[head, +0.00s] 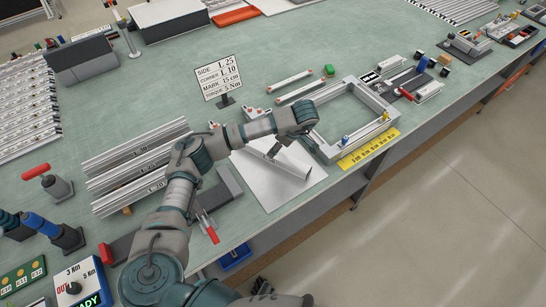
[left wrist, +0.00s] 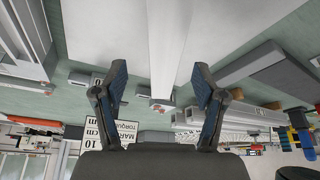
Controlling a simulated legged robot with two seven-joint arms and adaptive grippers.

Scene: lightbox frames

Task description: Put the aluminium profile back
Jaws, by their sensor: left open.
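A light aluminium profile (head: 288,163) lies on a white sheet (head: 268,192) in the middle of the bench. My left gripper (head: 274,149) is above it, partly hidden by my own wrist. In the left wrist view my left gripper (left wrist: 160,90) is open, with one finger on each side of the profile (left wrist: 168,40); whether the fingers touch it is not clear. A rack of labelled profiles (head: 140,168), marked L 30, L 25 and L 20, stands left of my arm. My right gripper is not in view.
A rectangular profile frame (head: 350,115) stands right of the sheet, beside a yellow ruler strip (head: 370,149). A sign (head: 217,77) reading L 25 stands behind my arm. A red-handled clamp (head: 208,226) is near the front edge.

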